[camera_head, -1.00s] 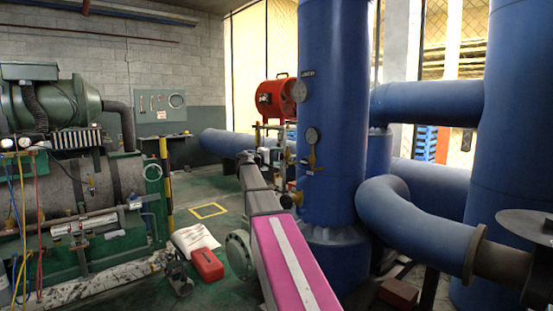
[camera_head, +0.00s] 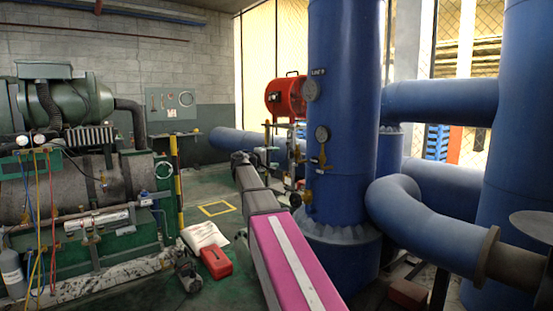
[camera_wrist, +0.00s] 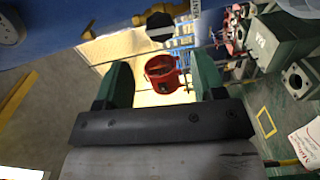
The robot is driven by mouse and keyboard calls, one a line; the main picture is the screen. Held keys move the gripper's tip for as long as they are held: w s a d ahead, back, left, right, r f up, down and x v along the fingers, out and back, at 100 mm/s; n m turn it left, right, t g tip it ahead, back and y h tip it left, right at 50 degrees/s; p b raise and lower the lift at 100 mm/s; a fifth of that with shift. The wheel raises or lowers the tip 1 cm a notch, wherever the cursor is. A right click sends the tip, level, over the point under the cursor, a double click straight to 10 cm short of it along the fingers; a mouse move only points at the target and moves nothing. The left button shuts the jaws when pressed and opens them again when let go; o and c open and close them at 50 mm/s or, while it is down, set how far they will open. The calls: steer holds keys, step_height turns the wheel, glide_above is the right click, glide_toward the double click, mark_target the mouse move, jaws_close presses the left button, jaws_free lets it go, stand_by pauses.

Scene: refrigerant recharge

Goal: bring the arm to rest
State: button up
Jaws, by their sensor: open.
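My arm stretches forward from the bottom middle of the head view, its near link pink with a pale stripe and its far links grey. Its far end lies low, left of the large blue column (camera_head: 345,130). In the wrist view my gripper (camera_wrist: 162,82) is open, with its two green fingers wide apart and nothing between them. A red drum-shaped unit (camera_wrist: 164,74) shows beyond the gap, at a distance. The gripper cannot be made out clearly in the head view.
Gauges and brass valves (camera_head: 322,134) stick out from the column near my arm. Green machinery (camera_head: 80,190) with hoses stands at left. A red box (camera_head: 215,262) and white sack (camera_head: 204,236) lie on the floor. Floor around the yellow square (camera_head: 216,209) is clear.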

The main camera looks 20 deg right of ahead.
steer(key=shift+f, duration=0.1)
steer(key=s+a+f+g+y, duration=0.15)
steer(key=s+f+y, duration=0.3)
steer(key=f, duration=0.95)
steer(key=s+a+f+g+y, duration=0.1)
steer(key=s+a+f+y, duration=0.35)
steer(key=f, duration=1.05)
steer(key=s+a+f+m+g+y, duration=0.1)
steer(key=s+a+f+y, duration=0.3)
steer(key=s+f, duration=0.6)
steer(key=s+a+f+m+g+y, duration=0.2)
steer(key=s+a+f+y, duration=0.2)
steer(key=s+f, duration=0.7)
steer(key=s+a, duration=0.1)
steer(key=a, duration=0.1)
steer(key=shift+s+a+g, duration=0.2)
steer(key=shift+a+g, duration=0.1)
steer(key=shift+g, duration=0.05)
